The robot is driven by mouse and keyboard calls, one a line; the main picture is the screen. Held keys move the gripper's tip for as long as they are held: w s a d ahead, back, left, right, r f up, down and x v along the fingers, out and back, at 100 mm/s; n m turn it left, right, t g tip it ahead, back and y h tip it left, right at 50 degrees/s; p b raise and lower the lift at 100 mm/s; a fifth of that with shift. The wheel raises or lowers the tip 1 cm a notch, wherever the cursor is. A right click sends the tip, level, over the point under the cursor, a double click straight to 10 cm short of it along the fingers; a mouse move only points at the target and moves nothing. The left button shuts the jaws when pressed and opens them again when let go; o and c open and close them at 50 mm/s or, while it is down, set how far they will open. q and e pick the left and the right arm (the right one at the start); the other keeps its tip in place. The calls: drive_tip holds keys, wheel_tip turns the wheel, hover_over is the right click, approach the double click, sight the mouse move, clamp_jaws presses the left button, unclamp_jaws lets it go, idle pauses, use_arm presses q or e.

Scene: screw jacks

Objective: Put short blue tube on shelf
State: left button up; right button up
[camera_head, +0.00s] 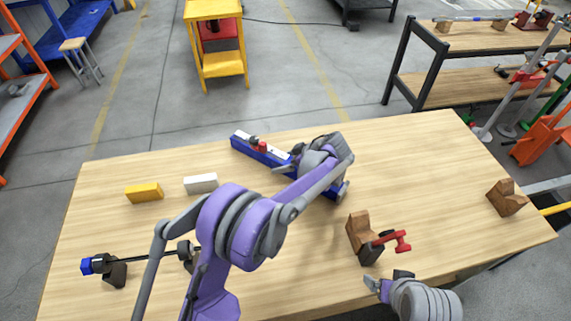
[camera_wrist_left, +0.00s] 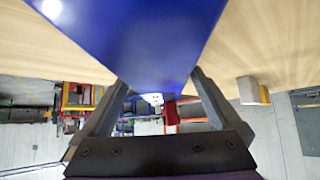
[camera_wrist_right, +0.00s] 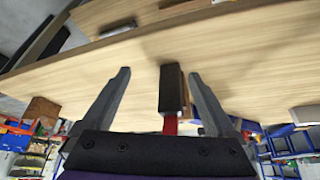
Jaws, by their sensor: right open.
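A long blue bar (camera_head: 262,152) with a white top and a small red part lies slanting at the middle back of the table. My left gripper (camera_head: 312,180) is over its near end, and my own wrist hides part of it. In the left wrist view the blue body (camera_wrist_left: 130,40) fills the space ahead of the spread fingers; contact is unclear. No separate short blue tube can be made out with certainty. My right gripper (camera_head: 388,287) is open at the front edge, near a red-handled dark piece (camera_head: 390,240) that also shows between its fingers (camera_wrist_right: 172,90). A dark-framed shelf unit (camera_head: 455,75) stands back right.
A wooden V-block (camera_head: 358,230) stands by the red handle, another (camera_head: 507,198) at the right. A yellow block (camera_head: 144,192) and white block (camera_head: 201,183) lie left. A black rod with a blue end (camera_head: 88,266) rests front left. The table's right-back area is clear.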

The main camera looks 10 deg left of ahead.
use_arm(q)
clamp_jaws()
idle(0.3)
drive_tip(key=shift+r, duration=0.15)
